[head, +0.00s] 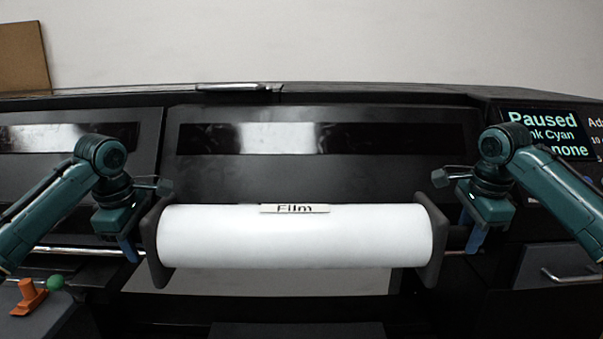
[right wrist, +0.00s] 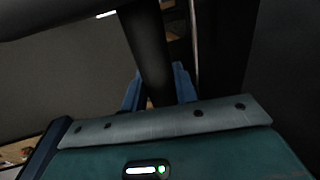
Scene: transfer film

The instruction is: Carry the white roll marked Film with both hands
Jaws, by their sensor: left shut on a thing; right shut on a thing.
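The white roll marked Film (head: 295,240) lies level across the middle of the head view, in front of the large black machine. It has a dark end flange on each side. My left gripper (head: 132,248) is shut on the dark shaft end beyond the left flange. My right gripper (head: 474,240) is shut on the shaft end beyond the right flange. In the right wrist view, the blue fingertips of my right gripper (right wrist: 160,92) stand on either side of the dark shaft (right wrist: 146,45). The finger contact on the left is partly hidden.
The black printer-like machine (head: 320,170) fills the background, with a screen (head: 545,135) reading Paused at the right. An orange part and a green knob (head: 54,284) sit at lower left. A drawer-like panel with a handle (head: 570,275) is at lower right. A brown board (head: 22,57) stands at upper left.

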